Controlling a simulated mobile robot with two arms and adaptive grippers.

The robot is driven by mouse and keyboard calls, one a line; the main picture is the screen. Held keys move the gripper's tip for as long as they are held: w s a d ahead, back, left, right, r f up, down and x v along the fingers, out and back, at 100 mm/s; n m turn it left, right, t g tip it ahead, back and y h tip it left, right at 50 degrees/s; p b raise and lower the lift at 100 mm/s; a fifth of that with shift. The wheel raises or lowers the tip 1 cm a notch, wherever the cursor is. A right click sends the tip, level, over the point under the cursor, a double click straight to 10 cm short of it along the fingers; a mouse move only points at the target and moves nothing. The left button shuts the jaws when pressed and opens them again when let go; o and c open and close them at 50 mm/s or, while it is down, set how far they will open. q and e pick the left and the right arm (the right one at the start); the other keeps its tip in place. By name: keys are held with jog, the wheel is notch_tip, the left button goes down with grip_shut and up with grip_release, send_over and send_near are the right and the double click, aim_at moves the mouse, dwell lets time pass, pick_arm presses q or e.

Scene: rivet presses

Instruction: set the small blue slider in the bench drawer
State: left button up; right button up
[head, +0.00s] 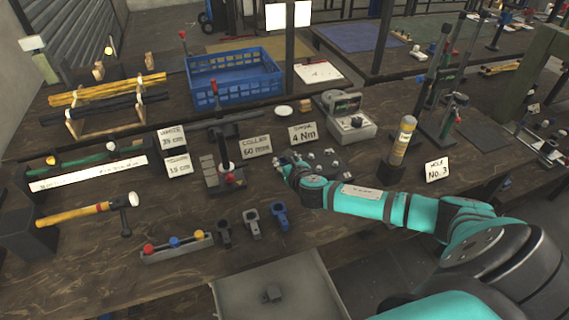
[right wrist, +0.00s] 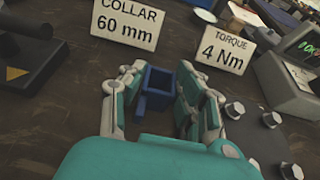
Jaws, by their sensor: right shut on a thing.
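My right gripper (head: 287,163) is above the bench near the collar and torque cards. In the right wrist view its fingers (right wrist: 160,88) are shut on the small blue slider (right wrist: 154,88), a dark blue piece with a square opening. I cannot make this slider out in the head view. Another blue slider (head: 280,215) lies on the bench behind the drawer, beside a grey one (head: 252,219) and a black one (head: 225,232). My left gripper is not in view.
A rack with red, blue and yellow knobs (head: 175,247) lies left of the sliders. A small press (head: 225,172) stands left of my right gripper. The torque device (head: 349,117) and a yellow canister (head: 403,140) stand behind my right arm. A hammer (head: 85,214) lies at left.

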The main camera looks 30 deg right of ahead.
jog(key=r, duration=0.2)
jog(key=shift+s+a+r, duration=0.35)
jog(key=s+a, duration=0.3)
jog(key=s, duration=0.1)
jog(key=s+a+r, duration=0.1)
jog(key=s+a, duration=0.2)
jog(key=s, duration=0.1)
jog(key=s+a+b, duration=0.1)
jog(key=s+a, duration=0.1)
jog(key=s, duration=0.2)
jog(key=shift+a+r, duration=0.3)
jog(key=shift+a, duration=0.1)
jog(key=s+a+r+n+y, duration=0.2)
jog(key=a+r+y, duration=0.1)
jog(key=a+r, duration=0.6)
jog(key=shift+s+r+n+t, duration=0.3)
jog(key=shift+s+r, duration=0.05)
jog(key=shift+r, duration=0.5)
jog(key=shift+a, duration=0.1)
